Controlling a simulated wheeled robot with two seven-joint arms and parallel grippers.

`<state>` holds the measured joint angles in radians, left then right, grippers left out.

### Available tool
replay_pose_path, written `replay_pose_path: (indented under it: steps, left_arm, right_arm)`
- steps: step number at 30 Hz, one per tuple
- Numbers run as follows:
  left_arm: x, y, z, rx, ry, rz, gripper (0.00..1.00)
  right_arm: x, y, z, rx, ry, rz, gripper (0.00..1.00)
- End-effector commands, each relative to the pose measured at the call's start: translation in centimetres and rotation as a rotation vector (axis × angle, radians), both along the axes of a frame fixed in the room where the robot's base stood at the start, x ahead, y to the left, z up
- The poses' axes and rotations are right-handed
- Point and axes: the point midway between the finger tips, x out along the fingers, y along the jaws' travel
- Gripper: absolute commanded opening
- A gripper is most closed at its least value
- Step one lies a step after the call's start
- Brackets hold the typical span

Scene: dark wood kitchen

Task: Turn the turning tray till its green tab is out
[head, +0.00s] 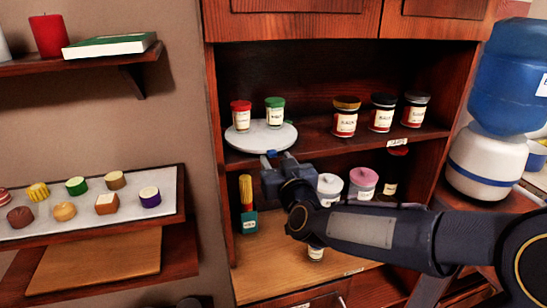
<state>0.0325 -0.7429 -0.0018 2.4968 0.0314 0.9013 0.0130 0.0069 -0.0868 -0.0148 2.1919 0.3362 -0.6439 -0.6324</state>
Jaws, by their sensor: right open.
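The turning tray (262,145) is a round white disc on the cabinet's middle shelf. A red-lidded jar (241,117) and a green-lidded jar (275,112) stand on it. A small blue tab (271,153) shows at its front edge. My left gripper is not in view.
White and pink canisters (363,180) and a yellow-handled item (246,192) are on the shelf below, near my right arm. A pastry tray (98,226) is at left, a water dispenser (493,150) at right.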

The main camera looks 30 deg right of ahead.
Motion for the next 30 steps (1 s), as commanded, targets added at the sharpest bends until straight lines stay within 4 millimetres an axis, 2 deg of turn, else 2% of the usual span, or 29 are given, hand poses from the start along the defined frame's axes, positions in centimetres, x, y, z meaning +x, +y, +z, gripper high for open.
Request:
replay_pose_path:
  steps: [6, 14, 24, 30]
  left_arm:
    - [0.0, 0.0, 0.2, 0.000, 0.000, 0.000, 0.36]
    - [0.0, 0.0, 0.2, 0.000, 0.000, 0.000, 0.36]
    - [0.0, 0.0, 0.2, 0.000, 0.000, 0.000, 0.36]
    - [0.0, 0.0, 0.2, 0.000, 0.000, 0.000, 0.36]
  right_arm:
    - [1.8, -0.5, 0.0, 0.000, 0.001, 0.000, 0.42]
    - [1.9, -0.5, 0.0, 0.001, 0.000, 0.000, 0.42]
    - [1.9, -0.5, 0.0, 0.001, 0.000, 0.000, 0.00]
    - [1.9, -0.5, 0.0, 0.001, 0.000, 0.000, 0.00]
